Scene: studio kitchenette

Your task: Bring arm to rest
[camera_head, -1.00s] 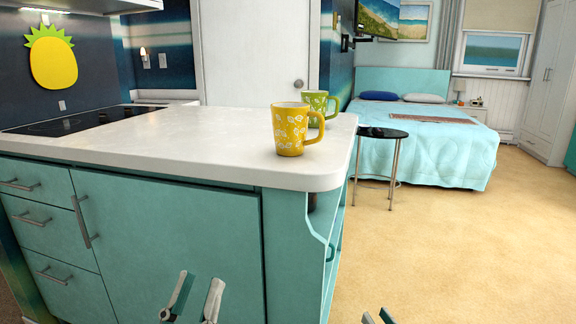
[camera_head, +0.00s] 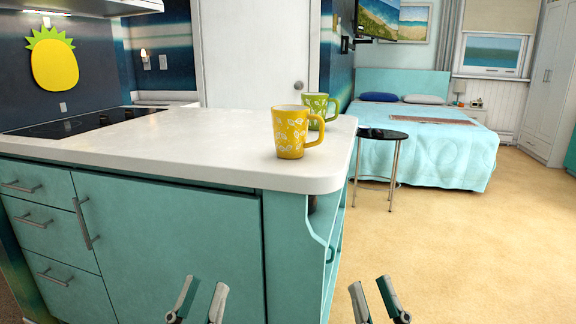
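My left gripper (camera_head: 202,290) is at the bottom of the head view, in front of the teal cabinet. Its two fingers are apart with nothing between them. My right gripper (camera_head: 370,290) is at the bottom, right of the left one, over the sandy floor. Its fingers are also apart and empty. Both point upward in the picture and sit below the counter top, touching nothing that I can see. Most of both arms is out of view.
A yellow mug (camera_head: 289,134) and a green mug (camera_head: 316,103) stand on the white counter (camera_head: 190,140) near its right end. A small black round table (camera_head: 383,135) stands right of it. The floor (camera_head: 460,250) at the right is clear.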

